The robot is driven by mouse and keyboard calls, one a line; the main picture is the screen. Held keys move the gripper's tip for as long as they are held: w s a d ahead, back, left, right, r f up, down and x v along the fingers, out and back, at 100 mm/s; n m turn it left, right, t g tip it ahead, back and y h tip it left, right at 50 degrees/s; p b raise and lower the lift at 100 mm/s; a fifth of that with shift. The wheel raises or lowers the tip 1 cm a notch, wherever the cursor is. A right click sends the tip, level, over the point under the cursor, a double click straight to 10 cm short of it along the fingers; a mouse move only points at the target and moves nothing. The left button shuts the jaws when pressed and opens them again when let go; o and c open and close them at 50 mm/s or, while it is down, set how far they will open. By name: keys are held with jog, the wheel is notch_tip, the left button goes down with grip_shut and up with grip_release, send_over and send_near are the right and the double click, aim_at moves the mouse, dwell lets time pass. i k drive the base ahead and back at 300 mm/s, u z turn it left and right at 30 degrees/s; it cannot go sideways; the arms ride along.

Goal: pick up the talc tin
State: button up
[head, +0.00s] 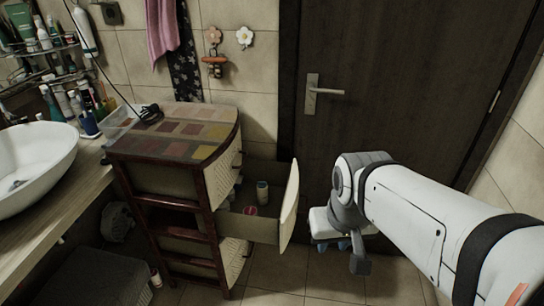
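A small upright cylinder (262,192), dark-topped with a pale body, stands in the open drawer (262,229) of the cabinet. It may be the talc tin, but its label is too small to read. A small round red-and-white item (250,211) lies in front of it in the drawer. My gripper (340,246) is to the right of the drawer, outside its pale curved front. It points downward and is apart from the cylinder. Its fingers are small and partly hidden by my wrist, so I cannot tell their opening.
The cabinet (170,143) has a patchwork top with a dark coiled cord on it. A closed dark door (390,75) stands behind my arm. A white basin (35,160) and several bottles are at left. A small bottle (155,277) stands on the floor. Tiled floor is clear below the drawer.

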aim_at(262, 194)
jog(key=u, duration=0.55)
jog(key=i, duration=1.05)
jog(key=u, duration=0.1)
